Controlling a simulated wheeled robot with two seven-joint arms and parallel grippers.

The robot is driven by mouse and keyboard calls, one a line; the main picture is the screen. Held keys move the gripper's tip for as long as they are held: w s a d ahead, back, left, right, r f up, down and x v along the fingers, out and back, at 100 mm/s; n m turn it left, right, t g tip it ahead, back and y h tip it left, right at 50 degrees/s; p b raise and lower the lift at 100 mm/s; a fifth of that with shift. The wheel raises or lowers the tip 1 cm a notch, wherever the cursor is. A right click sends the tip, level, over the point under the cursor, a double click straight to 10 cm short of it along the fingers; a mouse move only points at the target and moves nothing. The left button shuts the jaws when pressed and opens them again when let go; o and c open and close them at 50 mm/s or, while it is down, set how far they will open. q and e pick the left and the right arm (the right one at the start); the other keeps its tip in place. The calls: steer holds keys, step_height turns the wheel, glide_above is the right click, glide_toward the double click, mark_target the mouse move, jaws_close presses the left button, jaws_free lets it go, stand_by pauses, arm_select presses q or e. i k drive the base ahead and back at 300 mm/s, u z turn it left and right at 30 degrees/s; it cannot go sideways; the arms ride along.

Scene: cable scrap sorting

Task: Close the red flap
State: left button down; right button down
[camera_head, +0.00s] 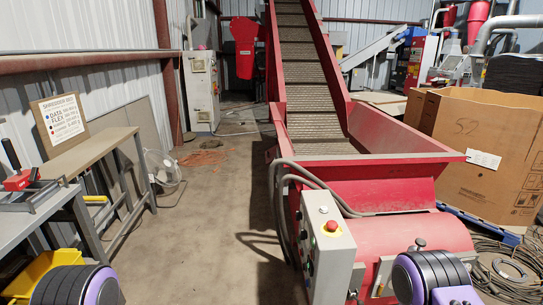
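A red conveyor hopper (372,172) stands in the middle right, with a ribbed belt (305,62) rising away from it. A red angular panel (244,35) stands at the back, left of the belt; I cannot tell whether it is the red flap or how far open it is. The hopper's red front cover (400,236) is rounded and low. Black and purple rounded parts of my arms show at the bottom left and bottom right. Neither gripper's fingers are in view, and both arms are well short of the back panel.
A grey control box (328,245) with a red button stands before the hopper. A large cardboard box (490,150) is at the right, above coiled cables (508,268). A workbench (90,152) and fan (163,168) stand left. Bare concrete floor (222,205) lies between.

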mark_target(270, 154)
steer(key=u, duration=0.45)
steer(key=i, duration=6.45)
steer(key=z, duration=2.05)
steer(key=i, duration=0.45)
steer(key=z, duration=0.15)
